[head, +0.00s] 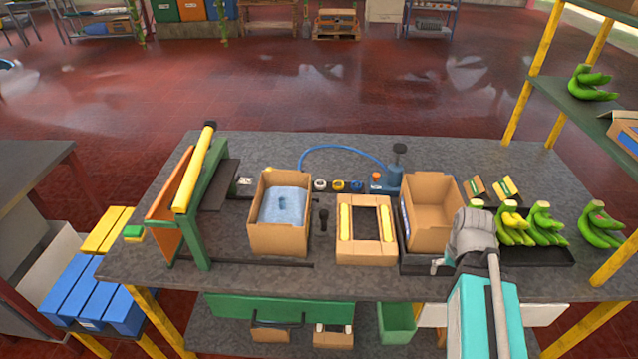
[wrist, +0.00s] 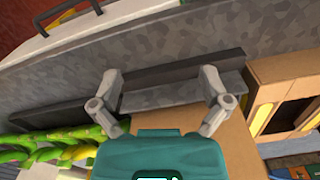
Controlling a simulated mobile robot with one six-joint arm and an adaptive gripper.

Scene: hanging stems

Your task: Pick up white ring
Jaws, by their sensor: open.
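The white ring (head: 320,185) is a small ring near the back of the grey workbench in the head view. It is just right of the cardboard box with blue lining and left of a yellow ring (head: 338,186) and a blue ring (head: 356,186). My gripper (head: 437,264) is well to the right and nearer the bench's front edge, by the open cardboard box, mostly hidden behind my arm. In the wrist view my gripper (wrist: 162,80) is open with nothing between its fingers. The white ring does not show there.
The lined box (head: 279,245), a frame-like carton (head: 366,250) and an open box (head: 430,185) stand on the bench. A blue pump (head: 392,177) with a hose is behind the rings. Green bananas (head: 545,225) lie right; a green press (head: 195,225) stands left.

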